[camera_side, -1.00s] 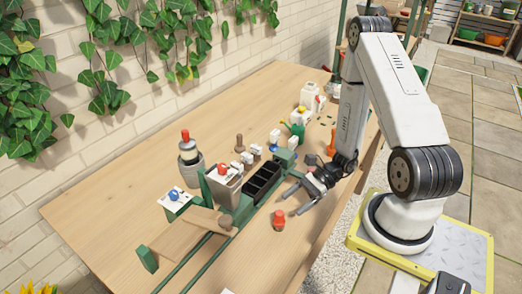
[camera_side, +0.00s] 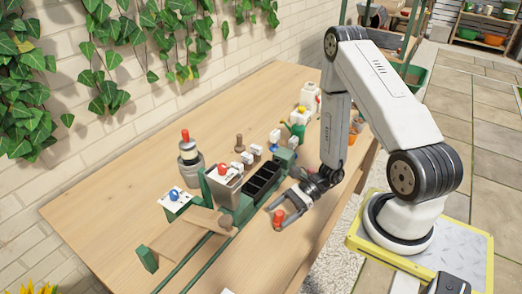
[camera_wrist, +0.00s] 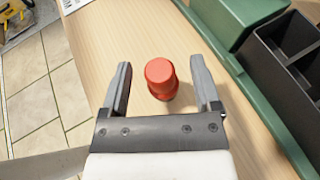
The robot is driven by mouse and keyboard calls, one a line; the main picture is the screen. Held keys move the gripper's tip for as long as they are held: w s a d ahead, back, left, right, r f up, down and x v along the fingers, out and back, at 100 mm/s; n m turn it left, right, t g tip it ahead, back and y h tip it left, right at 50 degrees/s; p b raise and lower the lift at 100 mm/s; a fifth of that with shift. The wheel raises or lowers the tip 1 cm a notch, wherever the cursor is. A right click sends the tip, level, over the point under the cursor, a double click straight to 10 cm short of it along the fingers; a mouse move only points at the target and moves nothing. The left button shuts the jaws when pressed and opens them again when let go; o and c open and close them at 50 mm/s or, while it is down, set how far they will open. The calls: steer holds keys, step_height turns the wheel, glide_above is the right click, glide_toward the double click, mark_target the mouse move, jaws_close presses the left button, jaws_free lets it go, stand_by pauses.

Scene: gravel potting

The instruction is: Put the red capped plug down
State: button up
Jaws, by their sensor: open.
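The red capped plug (camera_side: 279,217) stands upright on the wooden table near its front edge. It also shows in the wrist view (camera_wrist: 160,78), seen from above, between the two fingers. My gripper (camera_side: 285,215) is open around the plug, with one finger on each side.
A black divided tray (camera_side: 262,181) in a green frame (camera_wrist: 226,22) lies beside the plug. A grey box (camera_side: 223,184) with a red-topped piece stands behind. Bare table (camera_side: 258,262) lies toward the front, and the table edge is close on the arm's side.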

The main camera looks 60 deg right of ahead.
steer(key=shift+x, duration=1.3)
jaws_close()
